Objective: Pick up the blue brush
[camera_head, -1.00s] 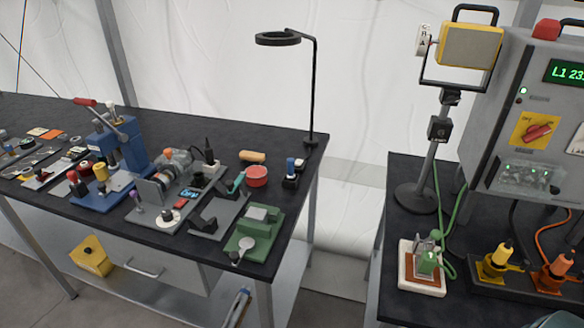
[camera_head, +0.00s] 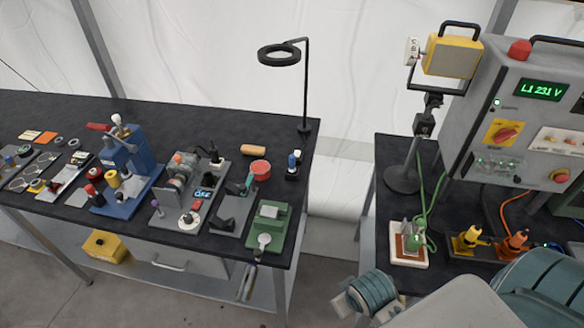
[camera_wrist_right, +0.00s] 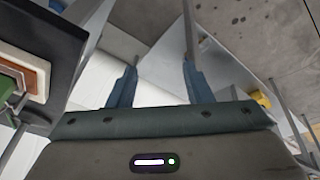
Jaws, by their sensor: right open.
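I cannot identify the blue brush for certain. A small upright blue-and-white item (camera_head: 293,160) stands in a black holder at the left table's right end. A long thin item with some blue (camera_head: 248,282) shows low under that table's front edge; it is too small to tell what it is. My right arm shows at the lower right of the head view. My left gripper is not in view.
The right table holds a floodlight (camera_head: 452,55), a control cabinet (camera_head: 515,120) and yellow and orange plugs. A gap separates the tables.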

